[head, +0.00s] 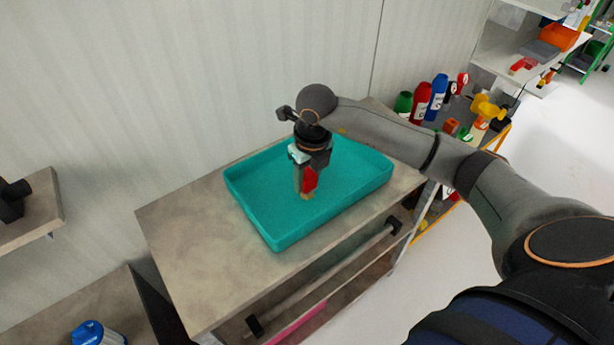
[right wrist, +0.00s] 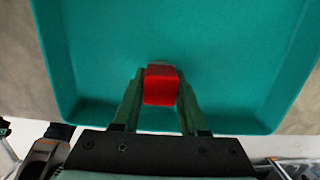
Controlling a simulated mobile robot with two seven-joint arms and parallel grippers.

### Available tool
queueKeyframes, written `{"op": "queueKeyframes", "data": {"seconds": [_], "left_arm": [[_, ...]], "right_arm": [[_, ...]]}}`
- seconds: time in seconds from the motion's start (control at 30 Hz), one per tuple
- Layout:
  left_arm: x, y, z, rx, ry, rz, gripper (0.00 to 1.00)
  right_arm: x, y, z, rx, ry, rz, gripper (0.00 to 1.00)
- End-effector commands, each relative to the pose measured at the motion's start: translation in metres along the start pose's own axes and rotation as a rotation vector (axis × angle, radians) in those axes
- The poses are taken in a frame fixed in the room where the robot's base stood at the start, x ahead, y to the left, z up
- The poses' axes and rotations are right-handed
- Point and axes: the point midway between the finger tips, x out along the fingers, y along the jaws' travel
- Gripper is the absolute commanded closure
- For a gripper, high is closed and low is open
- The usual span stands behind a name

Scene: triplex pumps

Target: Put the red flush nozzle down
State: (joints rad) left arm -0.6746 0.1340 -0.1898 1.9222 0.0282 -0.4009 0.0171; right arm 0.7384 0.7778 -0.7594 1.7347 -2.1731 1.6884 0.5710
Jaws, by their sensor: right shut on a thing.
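The red flush nozzle (head: 310,180) is held upright in my right gripper (head: 306,184), over the teal tray (head: 262,226). In the right wrist view the nozzle (right wrist: 160,86) shows as a red block between the two fingers (right wrist: 160,92), which are shut on it. A brassy tip shows at its lower end in the head view. I cannot tell whether that tip touches the tray floor. The tray also fills much of the right wrist view (right wrist: 230,50), and its floor around the nozzle is empty. My left gripper is not in view.
The tray stands on a grey-brown table (head: 190,240) against a pale wall. A cart at the right holds several bottles, among them a blue one (head: 436,97), and a yellow tool (head: 487,108). A blue-capped container (head: 92,332) stands at the lower left. The table's left part is clear.

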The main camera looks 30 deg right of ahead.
Motion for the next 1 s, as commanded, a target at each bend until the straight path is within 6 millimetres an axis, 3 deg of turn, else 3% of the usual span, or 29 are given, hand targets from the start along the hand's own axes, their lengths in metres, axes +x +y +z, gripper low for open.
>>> {"op": "queueKeyframes", "data": {"seconds": [0.27, 0.3, 0.57, 0.83, 1.0], "left_arm": [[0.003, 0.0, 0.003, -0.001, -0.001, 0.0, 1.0], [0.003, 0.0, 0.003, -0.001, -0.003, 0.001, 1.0], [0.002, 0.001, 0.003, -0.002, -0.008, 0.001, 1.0], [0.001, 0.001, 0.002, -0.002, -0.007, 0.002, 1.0], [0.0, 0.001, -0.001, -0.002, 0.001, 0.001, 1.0]], "right_arm": [[0.003, 0.0, 0.0, -0.001, -0.002, 0.0, 1.0], [0.003, 0.0, 0.0, -0.001, -0.001, 0.0, 0.57], [0.002, 0.0, 0.0, 0.0, -0.001, 0.0, 0.28], [0.0, 0.0, 0.0, 0.0, -0.001, 0.0, 0.28], [-0.017, 0.0, 0.002, -0.002, -0.005, 0.0, 0.28]]}}
